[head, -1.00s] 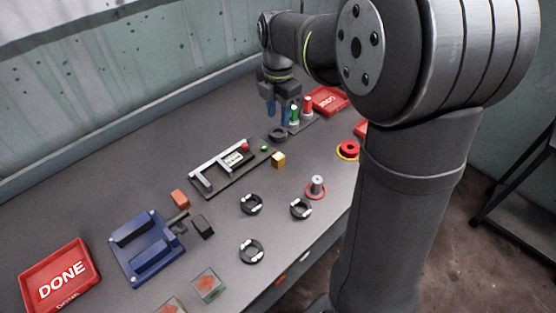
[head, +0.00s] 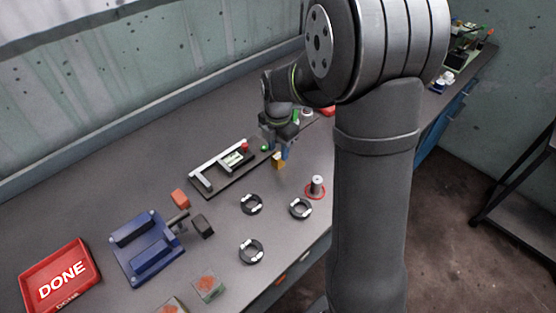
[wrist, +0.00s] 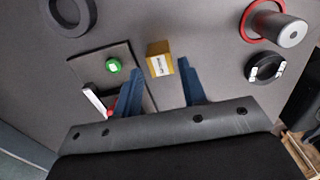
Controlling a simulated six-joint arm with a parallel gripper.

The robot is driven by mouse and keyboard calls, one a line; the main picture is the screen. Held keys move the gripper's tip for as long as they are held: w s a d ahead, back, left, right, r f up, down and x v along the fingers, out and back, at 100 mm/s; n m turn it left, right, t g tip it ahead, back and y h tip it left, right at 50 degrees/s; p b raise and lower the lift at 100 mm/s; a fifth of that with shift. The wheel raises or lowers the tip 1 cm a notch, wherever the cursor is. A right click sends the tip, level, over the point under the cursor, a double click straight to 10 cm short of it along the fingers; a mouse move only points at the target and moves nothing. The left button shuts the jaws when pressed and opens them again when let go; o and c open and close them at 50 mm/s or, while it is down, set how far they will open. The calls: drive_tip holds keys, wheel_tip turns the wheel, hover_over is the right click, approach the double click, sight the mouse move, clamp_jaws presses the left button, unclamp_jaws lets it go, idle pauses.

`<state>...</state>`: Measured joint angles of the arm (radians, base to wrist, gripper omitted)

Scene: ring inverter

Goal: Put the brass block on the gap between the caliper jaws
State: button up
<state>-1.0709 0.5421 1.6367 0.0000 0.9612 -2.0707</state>
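The brass block (head: 278,160) is a small yellow cube on the table, just right of the caliper fixture's end. In the wrist view the brass block (wrist: 159,58) has a pale label and lies ahead of and between my blue fingertips. My gripper (head: 277,147) is above the block in the head view; its fingers (wrist: 158,65) are apart with nothing held. The caliper (head: 220,163) lies on a dark base plate, with pale jaws at its left and a small display. In the wrist view only the plate's end, with a green button (wrist: 113,66), and part of the caliper show.
Several dark rings (head: 251,203) lie in front of the caliper. A metal post with a red ring (head: 316,187) stands right of them.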

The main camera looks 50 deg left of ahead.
sight(278, 156)
wheel_tip(278, 156, down, 4)
drive_tip(key=shift+f, duration=0.2)
clamp_jaws()
drive_tip(key=shift+r, duration=0.2)
